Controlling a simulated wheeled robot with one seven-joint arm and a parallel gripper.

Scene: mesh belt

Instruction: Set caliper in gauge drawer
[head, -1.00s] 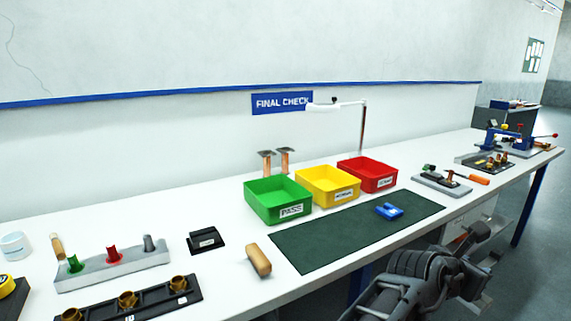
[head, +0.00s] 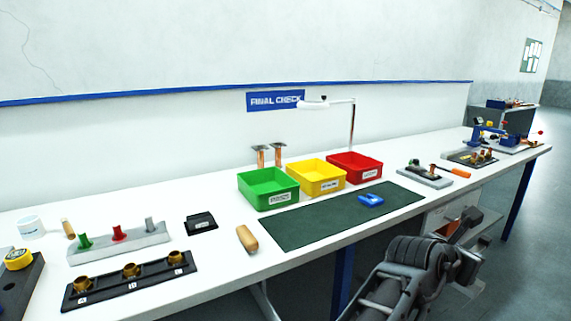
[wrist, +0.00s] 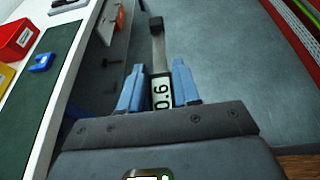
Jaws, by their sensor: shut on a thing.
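My gripper (wrist: 159,82) is shut on the caliper (wrist: 160,92), with its blue fingers on either side of it. The caliper's pale digital display faces the wrist camera, and its grey beam points away ahead. In the head view my arm reaches out at the lower right, off the bench's front edge, and the caliper is hard to make out there. A pale drawer-like unit (head: 436,219) shows under the bench, partly behind my arm. It also shows in the wrist view (wrist: 108,22), ahead and left of the caliper. I cannot tell how far it is open.
The white bench (head: 215,275) carries a green mat (head: 310,224), a blue block (head: 371,200), and green (head: 268,202), yellow (head: 317,190) and red bins (head: 354,178). Gauges and fittings stand to either side. Grey floor (wrist: 230,60) is clear right of my gripper.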

